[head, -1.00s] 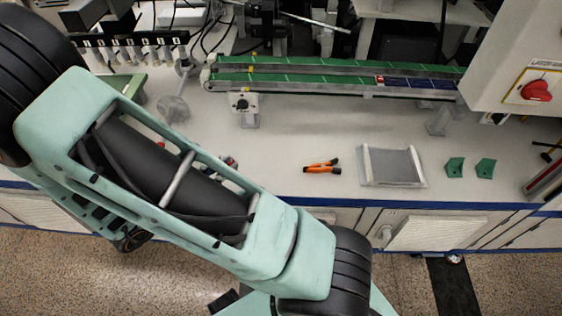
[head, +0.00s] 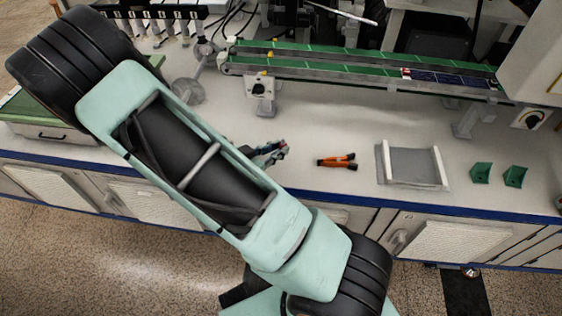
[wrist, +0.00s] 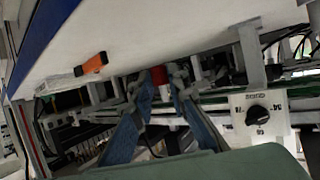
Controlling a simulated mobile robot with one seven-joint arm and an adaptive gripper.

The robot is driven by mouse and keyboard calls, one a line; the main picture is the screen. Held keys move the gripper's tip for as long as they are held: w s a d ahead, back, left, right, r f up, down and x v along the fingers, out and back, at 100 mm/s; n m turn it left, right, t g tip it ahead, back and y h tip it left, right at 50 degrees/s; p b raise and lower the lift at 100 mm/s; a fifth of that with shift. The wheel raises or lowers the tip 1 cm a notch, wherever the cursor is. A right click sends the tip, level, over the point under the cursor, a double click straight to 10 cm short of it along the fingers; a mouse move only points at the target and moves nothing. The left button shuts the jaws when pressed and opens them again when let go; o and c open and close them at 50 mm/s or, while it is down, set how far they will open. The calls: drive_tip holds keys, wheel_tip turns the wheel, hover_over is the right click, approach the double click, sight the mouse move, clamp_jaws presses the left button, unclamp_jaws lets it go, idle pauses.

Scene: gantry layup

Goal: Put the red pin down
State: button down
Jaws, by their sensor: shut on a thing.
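Only part of the red pin is visible between the fingers. In the head view a small reddish spot shows at the fingertips, too small to make out. I cannot tell exactly how far the pin is above the bench.
Farther right are a grey tray (head: 412,183) and two green brackets (head: 481,172). A green conveyor (head: 330,68) runs along the back. The bench's blue front edge (head: 440,203) is near. Bench between the gripper and conveyor is clear.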

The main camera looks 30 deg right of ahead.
sight(281, 163)
drive_tip(key=shift+w+d+f+b, duration=0.3)
drive_tip(key=shift+d+f, duration=0.3)
drive_tip(key=shift+f, duration=0.2)
drive_tip(key=shift+d+f+b, duration=0.15)
drive_tip(key=shift+f+b, duration=0.75)
drive_tip(key=shift+f, duration=0.7)
drive_tip(key=shift+f, duration=0.15)
drive_tip(key=c, duration=1.9)
unclamp_jaws()
drive_tip(key=shift+r, duration=0.25)
drive_tip(key=shift+p+v, duration=2.05)
drive_tip(key=shift+v, duration=3.95)
drive_tip(key=shift+w, duration=0.1)
